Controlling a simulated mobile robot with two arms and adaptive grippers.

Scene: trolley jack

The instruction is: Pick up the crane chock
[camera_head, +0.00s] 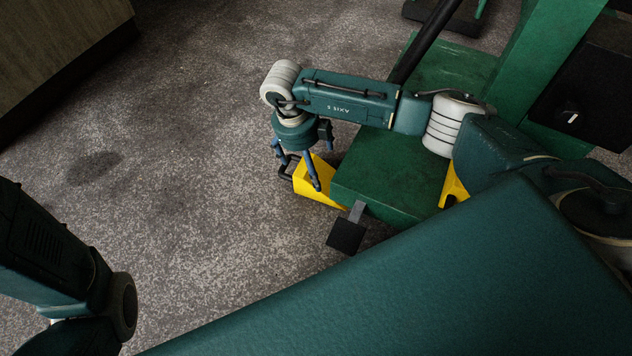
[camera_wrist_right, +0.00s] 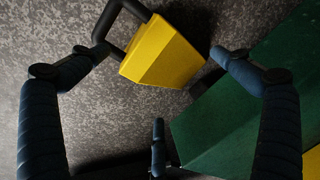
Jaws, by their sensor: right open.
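The crane chock (camera_head: 325,184) is a yellow wedge with a black loop handle. It lies on the floor against the front left end of the green crane base (camera_head: 385,180). In the right wrist view the chock (camera_wrist_right: 162,55) shows with its handle (camera_wrist_right: 112,22) toward the top left. My right gripper (camera_head: 297,172) is just above the chock, pointing down. Its blue fingers are spread and empty; in the wrist view the right gripper (camera_wrist_right: 158,58) has fingertips on both sides of the chock, with no clear contact. My left gripper is not in view; only its arm shows.
A second yellow piece (camera_head: 453,186) sits at the right side of the green base. A black pedal (camera_head: 346,235) sticks out in front. A green post (camera_head: 550,65) and black bar (camera_head: 425,40) rise behind. The speckled floor (camera_head: 190,170) to the left is clear.

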